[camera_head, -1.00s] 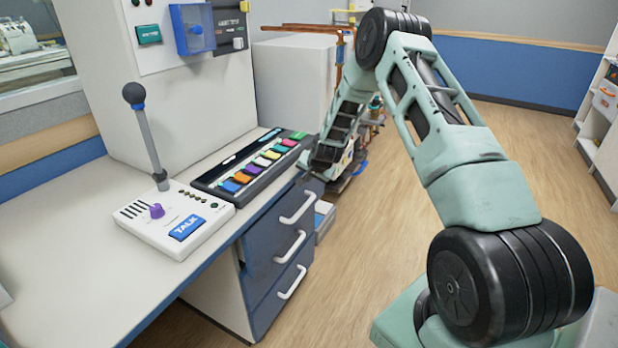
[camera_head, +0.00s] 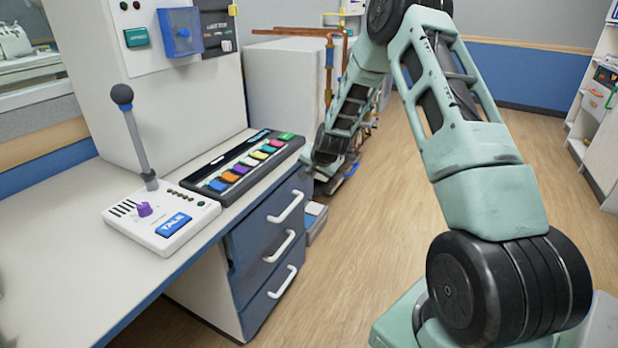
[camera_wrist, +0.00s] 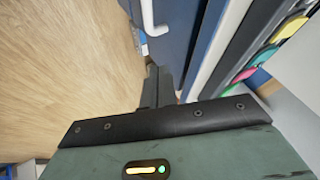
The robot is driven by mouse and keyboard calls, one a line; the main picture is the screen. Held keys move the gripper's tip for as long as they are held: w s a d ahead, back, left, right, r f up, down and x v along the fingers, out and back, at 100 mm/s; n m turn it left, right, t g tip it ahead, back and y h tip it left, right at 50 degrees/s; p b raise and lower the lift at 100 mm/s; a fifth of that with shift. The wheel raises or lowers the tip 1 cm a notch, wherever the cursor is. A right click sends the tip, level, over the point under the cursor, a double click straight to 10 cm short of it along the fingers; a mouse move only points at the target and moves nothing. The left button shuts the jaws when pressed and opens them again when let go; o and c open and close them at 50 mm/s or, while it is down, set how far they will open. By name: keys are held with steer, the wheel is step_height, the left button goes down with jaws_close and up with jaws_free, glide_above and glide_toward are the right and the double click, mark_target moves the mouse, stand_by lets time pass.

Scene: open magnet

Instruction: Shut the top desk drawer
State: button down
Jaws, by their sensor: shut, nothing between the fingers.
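The top desk drawer (camera_head: 268,220) has a dark blue front with a white bar handle (camera_head: 286,207), under the right end of the desktop in the head view. Any gap behind its front is too small to judge. In the wrist view, a blue drawer front (camera_wrist: 180,30) and a white handle (camera_wrist: 150,20) lie just beyond the fingers. My gripper (camera_wrist: 158,88) is shut and empty, with its fingertips close beside the blue front; I cannot tell whether they touch. In the head view my arm reaches past the desk's far right corner, and the fingertips are not clear there.
Two more blue drawers sit below the top one. A light cabinet and copper pipes (camera_head: 330,75) stand behind.

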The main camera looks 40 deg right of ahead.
steer(key=s+a+f+m+y+b, duration=0.2)
steer(key=s+a+f+m+b, duration=0.15)
steer(key=s+f+b, duration=0.45)
steer(key=m+t+y+b, duration=0.7)
steer(key=m+t+b, duration=0.3)
steer(key=m, duration=0.6)
glide_toward(254, 215)
steer(key=shift+g, duration=0.3)
steer(key=b+x, duration=0.2)
steer(key=x, duration=0.1)
steer(key=b+x, duration=0.2)
steer(key=x, duration=0.1)
steer(key=shift+r, duration=0.25)
steer(key=shift+w+a+r, duration=0.1)
steer(key=shift+w, duration=0.25)
